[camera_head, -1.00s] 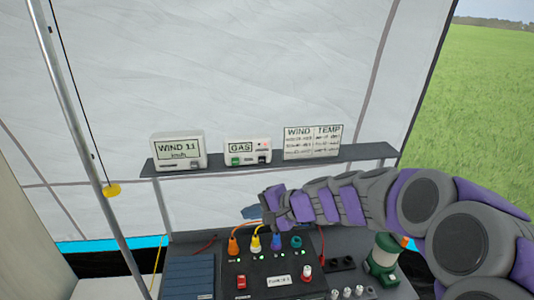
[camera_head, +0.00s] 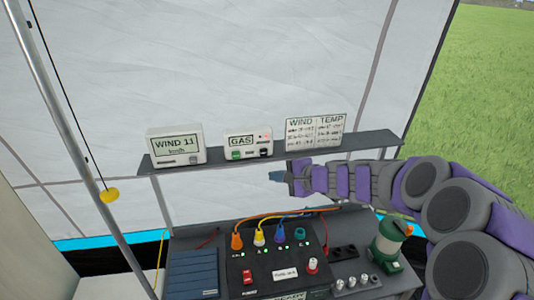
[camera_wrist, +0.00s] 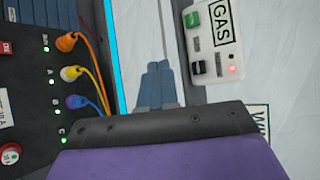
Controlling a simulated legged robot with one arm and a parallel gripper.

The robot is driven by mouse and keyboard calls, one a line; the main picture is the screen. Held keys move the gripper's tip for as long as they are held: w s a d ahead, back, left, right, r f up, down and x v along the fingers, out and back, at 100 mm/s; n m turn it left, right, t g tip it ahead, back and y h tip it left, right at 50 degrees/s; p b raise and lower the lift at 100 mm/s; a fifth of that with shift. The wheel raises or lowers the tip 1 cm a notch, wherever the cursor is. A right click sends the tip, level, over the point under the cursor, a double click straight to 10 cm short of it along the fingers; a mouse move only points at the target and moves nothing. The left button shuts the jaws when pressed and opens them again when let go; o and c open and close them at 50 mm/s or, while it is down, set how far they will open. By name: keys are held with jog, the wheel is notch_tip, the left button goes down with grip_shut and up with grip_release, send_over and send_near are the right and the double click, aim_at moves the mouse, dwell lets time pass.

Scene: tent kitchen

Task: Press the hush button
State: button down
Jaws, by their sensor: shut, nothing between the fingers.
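The white gas alarm box (camera_head: 248,143) stands on the grey shelf, with a green button (camera_head: 236,155), a black button (camera_head: 265,152) and a small red light. In the wrist view the box (camera_wrist: 214,40) is at the upper right, turned sideways, with the green button (camera_wrist: 192,19) above the black button (camera_wrist: 197,68). The small labels beside the buttons are too blurred to read, so I cannot tell which is the hush button. My gripper (camera_head: 275,176) is shut and empty, just below the shelf and below the black button. Its blue-grey fingertips (camera_wrist: 158,68) appear apart from the box.
The shelf (camera_head: 360,145) also holds a wind display (camera_head: 176,145) and a wind and temperature chart (camera_head: 316,131). Below is a black power panel (camera_head: 262,272) with coloured plugs and cables. A pole with a yellow pull (camera_head: 109,195) is at left.

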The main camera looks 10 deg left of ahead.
aim_at(264, 152)
jog(key=shift+w+a+f+p, duration=0.1)
jog(key=shift+w+a+p, duration=0.55)
jog(key=shift+w, duration=0.7)
jog(key=shift+w+a+r+p, duration=0.1)
jog(key=shift+w+a+p, duration=0.55)
jog(key=shift+w, duration=0.7)
jog(key=shift+w+a+f+p, duration=0.1)
jog(key=shift+w+a+p, duration=0.55)
jog(key=shift+w, duration=0.7)
jog(key=shift+d, duration=0.35)
jog(key=shift+a, duration=0.15)
jog(key=shift+w, duration=0.1)
jog(key=shift+w, duration=0.25)
